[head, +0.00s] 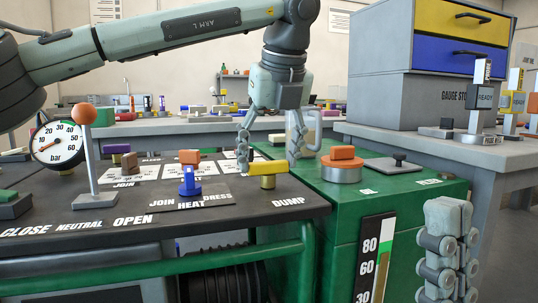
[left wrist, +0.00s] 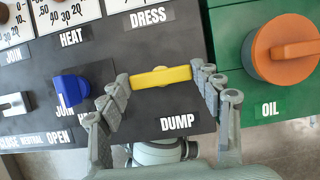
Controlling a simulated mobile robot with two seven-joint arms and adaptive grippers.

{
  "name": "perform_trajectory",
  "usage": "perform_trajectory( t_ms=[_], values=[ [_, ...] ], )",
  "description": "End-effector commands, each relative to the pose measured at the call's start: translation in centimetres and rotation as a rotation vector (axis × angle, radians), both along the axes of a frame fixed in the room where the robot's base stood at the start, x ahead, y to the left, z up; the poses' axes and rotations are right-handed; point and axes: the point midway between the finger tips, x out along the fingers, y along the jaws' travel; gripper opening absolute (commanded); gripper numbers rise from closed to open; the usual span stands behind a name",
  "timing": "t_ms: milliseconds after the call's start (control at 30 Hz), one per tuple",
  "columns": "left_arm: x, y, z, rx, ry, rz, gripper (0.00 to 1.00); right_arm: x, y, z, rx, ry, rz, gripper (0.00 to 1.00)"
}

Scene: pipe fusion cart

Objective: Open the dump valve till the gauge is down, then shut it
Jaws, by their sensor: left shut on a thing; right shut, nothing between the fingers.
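The yellow dump valve handle (head: 266,168) stands on a brass stem at the front right of the dark panel, by the DUMP label. In the left wrist view the handle (left wrist: 160,76) lies crosswise, slightly tilted. My left gripper (head: 268,160) is shut on it, with a finger at each end; the fingers also show in the left wrist view (left wrist: 162,84). The round bar gauge (head: 57,145) stands at the panel's left; its needle seems to point to the lower left, but the reading is too small to be sure. My right gripper (head: 448,250) is shut and empty at the lower right.
An orange-knobbed lever (head: 85,115) stands at the panel's left. A blue valve (head: 189,182) sits left of the dump handle. The orange oil cap (head: 342,158) is on the green tank to the right. A level scale (head: 373,260) is on the tank's front.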

Motion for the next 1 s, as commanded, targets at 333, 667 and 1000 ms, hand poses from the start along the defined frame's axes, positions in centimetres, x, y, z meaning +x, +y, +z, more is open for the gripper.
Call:
perform_trajectory(
  t_ms=[333,667,1000],
  values=[
    [0.0,0.0,-0.1,0.000,0.002,0.004,0.36,0.0,0.0,0.0,0.000,0.000,0.000,0.00],
    [0.0,0.0,0.0,-0.001,0.001,0.003,0.85,0.0,0.0,0.0,0.000,0.001,0.001,0.00],
    [-0.6,-0.3,1.8,-0.001,-0.003,0.002,0.85,0.1,0.1,-0.1,0.000,0.004,0.002,0.00]
  ],
)
